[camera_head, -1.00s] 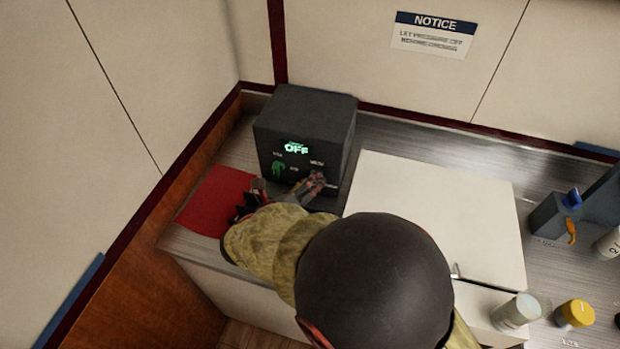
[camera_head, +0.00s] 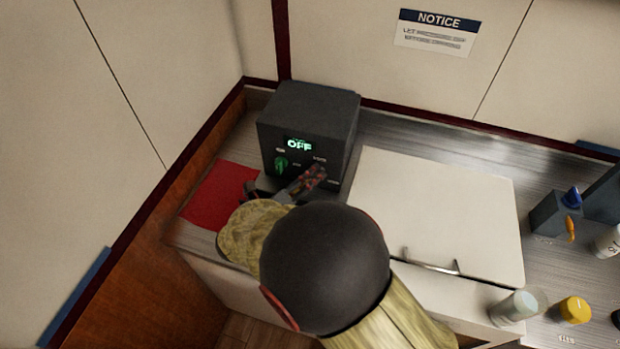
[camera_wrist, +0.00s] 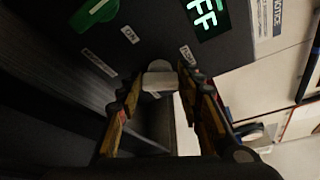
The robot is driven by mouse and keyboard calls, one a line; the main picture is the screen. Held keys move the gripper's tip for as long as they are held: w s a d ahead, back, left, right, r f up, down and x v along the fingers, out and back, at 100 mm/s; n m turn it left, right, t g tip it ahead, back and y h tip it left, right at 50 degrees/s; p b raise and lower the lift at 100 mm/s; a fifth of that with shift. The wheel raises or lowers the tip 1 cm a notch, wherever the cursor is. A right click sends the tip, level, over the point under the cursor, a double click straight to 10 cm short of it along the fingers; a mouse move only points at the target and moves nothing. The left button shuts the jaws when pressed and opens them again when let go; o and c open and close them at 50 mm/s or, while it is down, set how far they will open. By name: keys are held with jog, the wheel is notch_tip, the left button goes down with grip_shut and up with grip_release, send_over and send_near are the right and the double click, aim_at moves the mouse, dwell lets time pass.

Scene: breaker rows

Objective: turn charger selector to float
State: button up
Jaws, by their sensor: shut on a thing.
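The charger is a dark box (camera_head: 305,125) on the counter, with a lit green display (camera_head: 299,144) reading OFF. A green knob (camera_head: 281,164) sits at the left of its front; it also shows at the top left of the wrist view (camera_wrist: 95,12). My gripper (camera_head: 316,177) is at the lower right of the front panel. In the wrist view my gripper (camera_wrist: 157,86) is shut on a pale grey selector knob (camera_wrist: 159,75), with one finger on each side. Small labels surround this knob; one reads ON, the others are too small to read. The head view hides the selector behind the fingers.
A red mat (camera_head: 219,195) lies left of the charger. A white lidded box top (camera_head: 435,210) with a handle lies to its right.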

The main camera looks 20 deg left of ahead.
jog(key=o, duration=1.2)
jog(key=shift+c, duration=0.2)
